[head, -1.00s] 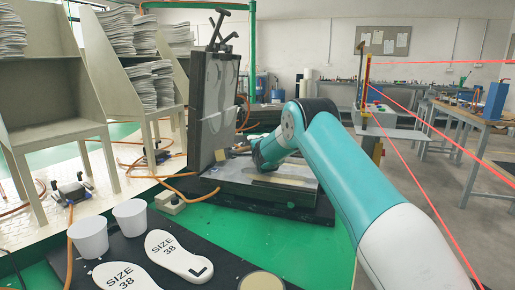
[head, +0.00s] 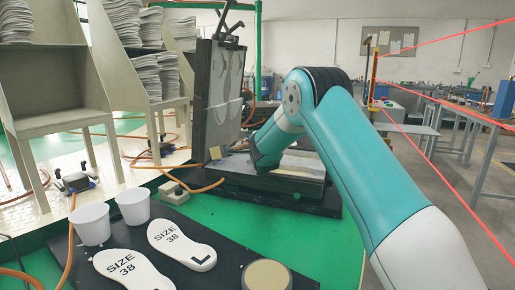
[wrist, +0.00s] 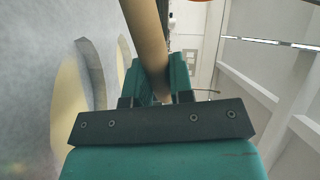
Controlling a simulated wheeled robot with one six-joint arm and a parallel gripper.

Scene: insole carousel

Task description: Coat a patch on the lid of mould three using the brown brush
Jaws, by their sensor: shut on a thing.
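The open mould has an upright grey lid (head: 216,95) with pale insole-shaped areas on its face, above a flat base (head: 292,187). In the wrist view the lid face (wrist: 35,60) fills the left side, with two curved cream shapes on it. My gripper (wrist: 155,78) is shut on a tan-brown round handle, apparently the brown brush (wrist: 146,35). The brush's tip is out of view, so I cannot tell whether it touches the lid. In the head view my arm's end is low in front of the lid, and the jaws are hidden. No mould number is readable.
Two white cups (head: 91,224), white SIZE 38 insole forms (head: 182,244) and a round tan-topped pot (head: 267,275) stand on a black board at front. Orange hoses lie left of the mould. Shelves of insoles (head: 85,95) stand at left.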

